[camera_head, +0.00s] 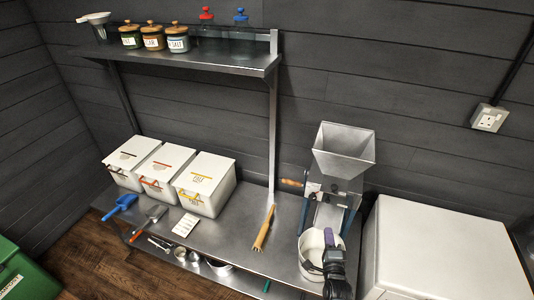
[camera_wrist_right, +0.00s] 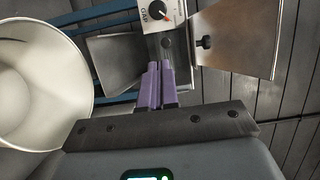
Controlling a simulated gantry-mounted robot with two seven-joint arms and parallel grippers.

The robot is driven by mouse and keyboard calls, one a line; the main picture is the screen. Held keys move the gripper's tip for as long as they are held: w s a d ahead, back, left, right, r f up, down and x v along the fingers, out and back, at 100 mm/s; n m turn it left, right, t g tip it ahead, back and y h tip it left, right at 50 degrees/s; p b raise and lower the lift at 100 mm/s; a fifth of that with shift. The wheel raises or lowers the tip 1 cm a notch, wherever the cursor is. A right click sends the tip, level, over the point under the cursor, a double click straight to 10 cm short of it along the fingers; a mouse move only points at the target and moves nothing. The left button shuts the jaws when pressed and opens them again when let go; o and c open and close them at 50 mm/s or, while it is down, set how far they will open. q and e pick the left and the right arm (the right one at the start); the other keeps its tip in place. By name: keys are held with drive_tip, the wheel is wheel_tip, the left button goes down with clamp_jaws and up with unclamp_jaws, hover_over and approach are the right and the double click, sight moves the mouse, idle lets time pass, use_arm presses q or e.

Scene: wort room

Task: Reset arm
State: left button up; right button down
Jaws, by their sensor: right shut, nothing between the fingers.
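My right gripper (camera_head: 329,240) shows in the head view at the bucket under the mill, with purple fingertips. In the right wrist view its purple fingers (camera_wrist_right: 156,84) are together with nothing between them. The grain mill (camera_head: 339,165) has a metal hopper and stands at the right end of the steel bench. The white bucket (camera_head: 311,252) sits below the mill, partly hidden by the gripper. In the wrist view the bucket (camera_wrist_right: 40,80) is at the left, beside the fingers. My left gripper is not in view.
Three white lidded bins (camera_head: 206,184) stand on the steel bench (camera_head: 232,232). A wooden tool (camera_head: 264,228), a blue scoop (camera_head: 122,206) and a white card (camera_head: 185,225) lie there. A shelf (camera_head: 190,59) with jars hangs above. A white cabinet (camera_head: 440,250) stands right of the mill.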

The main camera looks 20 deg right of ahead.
drive_tip(key=s+f, duration=0.3)
drive_tip(key=f, duration=0.1)
drive_tip(key=s+a+r+n+g+y, duration=0.25)
drive_tip(key=s+a+n+g, duration=0.2)
drive_tip(key=s+n, duration=0.4)
drive_tip(key=s+a+r+n+g+y, duration=0.2)
drive_tip(key=s+a+r+n+g, duration=0.15)
drive_tip(key=s+a+n, duration=0.4)
drive_tip(key=s+a+r+n+g+y, duration=0.3)
drive_tip(key=s+n+g, duration=0.2)
drive_tip(key=s+n, duration=0.5)
wheel_tip(320, 180, up, 17)
drive_tip(key=m+p, duration=0.1)
drive_tip(key=p, duration=1.6)
drive_tip(key=shift+s+m+p, duration=0.15)
drive_tip(key=shift+m+p, duration=0.15)
drive_tip(key=shift+p, duration=0.05)
drive_tip(key=shift+a+h, duration=0.15)
drive_tip(key=shift+h, duration=0.1)
